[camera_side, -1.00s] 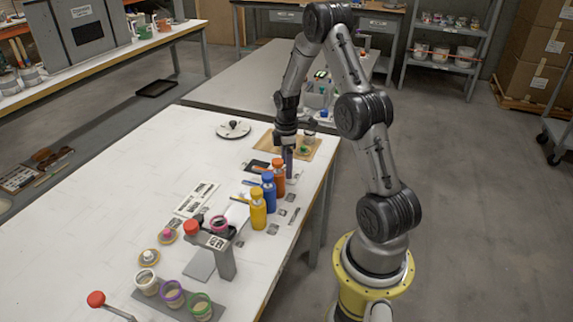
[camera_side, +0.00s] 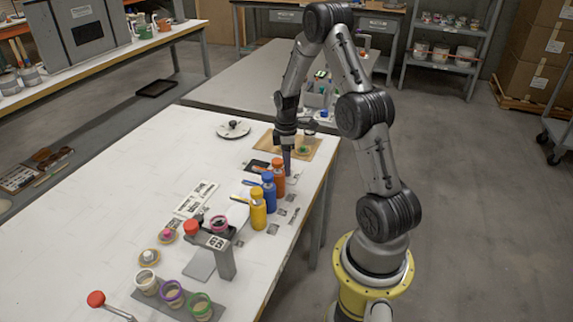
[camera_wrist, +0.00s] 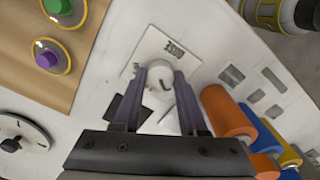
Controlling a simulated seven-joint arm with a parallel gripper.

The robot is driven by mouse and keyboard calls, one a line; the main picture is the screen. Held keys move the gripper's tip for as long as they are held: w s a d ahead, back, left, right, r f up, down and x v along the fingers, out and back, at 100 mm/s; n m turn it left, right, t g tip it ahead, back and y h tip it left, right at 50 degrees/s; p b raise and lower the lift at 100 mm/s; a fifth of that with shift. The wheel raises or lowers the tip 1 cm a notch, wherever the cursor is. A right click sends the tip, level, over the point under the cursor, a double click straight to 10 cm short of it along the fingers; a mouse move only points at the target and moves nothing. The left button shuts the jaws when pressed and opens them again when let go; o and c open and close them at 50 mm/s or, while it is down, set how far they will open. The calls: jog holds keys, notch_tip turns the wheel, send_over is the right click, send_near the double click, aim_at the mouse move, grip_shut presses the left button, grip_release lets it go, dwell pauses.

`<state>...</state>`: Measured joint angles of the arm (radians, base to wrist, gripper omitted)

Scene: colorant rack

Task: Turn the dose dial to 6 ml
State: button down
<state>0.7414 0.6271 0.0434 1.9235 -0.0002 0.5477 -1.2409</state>
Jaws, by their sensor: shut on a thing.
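My gripper (camera_side: 287,172) points down at the table beyond the orange bottle. In the wrist view my gripper (camera_wrist: 159,88) has its two dark purple fingers closed on the sides of a white round knob (camera_wrist: 160,80). A dark curved mark shows on the knob's top. A white plate (camera_wrist: 150,48) with dark print lies just beyond it. A white round disc (camera_side: 233,129) with a black centre knob and marks near its rim lies apart to the left; it is partly cut off in the wrist view (camera_wrist: 32,132). I cannot read any dose number or tell the knob's setting.
Orange (camera_side: 279,178), blue (camera_side: 269,190) and yellow (camera_side: 258,208) bottles stand in a row close to my gripper. A grey stand (camera_side: 225,262) and several cups are nearer the front.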

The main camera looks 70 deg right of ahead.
jog(key=m, duration=2.3)
jog(key=shift+d+r, duration=0.1)
dwell(0.5)
jog(key=shift+c, duration=2.2)
grip_release()
notch_tip(320, 180, up, 14)
